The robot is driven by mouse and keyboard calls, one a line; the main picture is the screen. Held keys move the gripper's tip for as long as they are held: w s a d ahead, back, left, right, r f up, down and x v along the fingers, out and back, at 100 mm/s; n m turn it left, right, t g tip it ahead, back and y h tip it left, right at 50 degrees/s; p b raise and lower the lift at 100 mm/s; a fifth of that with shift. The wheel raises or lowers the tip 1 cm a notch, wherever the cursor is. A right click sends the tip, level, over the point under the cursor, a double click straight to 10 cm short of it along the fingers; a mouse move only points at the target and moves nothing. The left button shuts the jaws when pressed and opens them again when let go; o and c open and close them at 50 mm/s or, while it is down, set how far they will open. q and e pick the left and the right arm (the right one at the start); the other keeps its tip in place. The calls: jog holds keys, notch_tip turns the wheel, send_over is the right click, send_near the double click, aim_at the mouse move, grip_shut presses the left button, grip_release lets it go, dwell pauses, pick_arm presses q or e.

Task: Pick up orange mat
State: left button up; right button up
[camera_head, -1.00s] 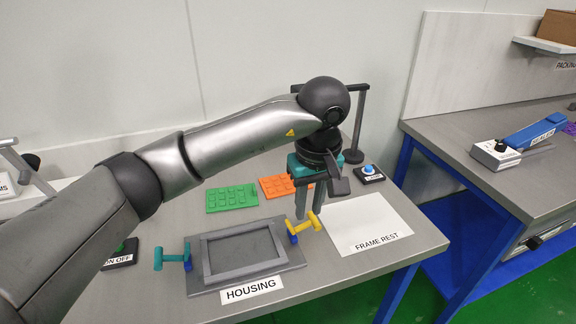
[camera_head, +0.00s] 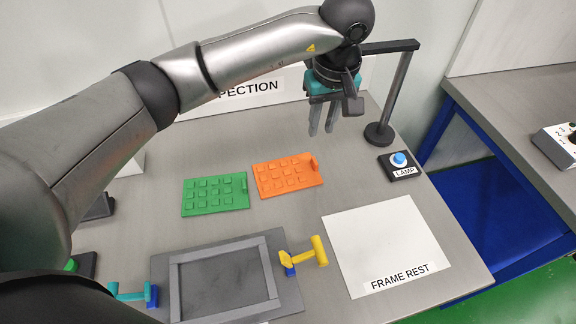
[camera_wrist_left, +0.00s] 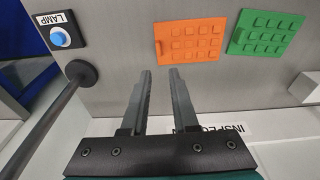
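The orange mat (camera_head: 288,175) lies flat on the grey table, with raised square pads and a small upright tab at its right end. It also shows in the left wrist view (camera_wrist_left: 190,40), beyond the fingertips. My left gripper (camera_head: 321,132) is above the table, behind and to the right of the mat, apart from it. In the left wrist view its two fingers (camera_wrist_left: 161,72) stand apart with nothing between them. My right gripper is not in view.
A green mat (camera_head: 215,194) lies just left of the orange one. A lamp post (camera_head: 393,95) stands right of my gripper, near the lamp button (camera_head: 399,161). The housing frame (camera_head: 225,283) with yellow (camera_head: 305,254) and teal (camera_head: 131,294) clamps and the white frame rest (camera_head: 385,240) are nearer.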

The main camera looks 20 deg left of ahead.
aim_at(315, 160)
pick_arm(q)
jog(key=f, duration=0.4)
jog(key=w+f, duration=0.1)
jog(key=f, duration=0.3)
jog(key=f+b, duration=0.1)
jog(key=f, duration=0.3)
jog(key=shift+w+a+f, duration=0.15)
jog(key=shift+w+a, duration=0.2)
jog(key=shift+c, duration=0.2)
grip_shut()
dwell(0.6)
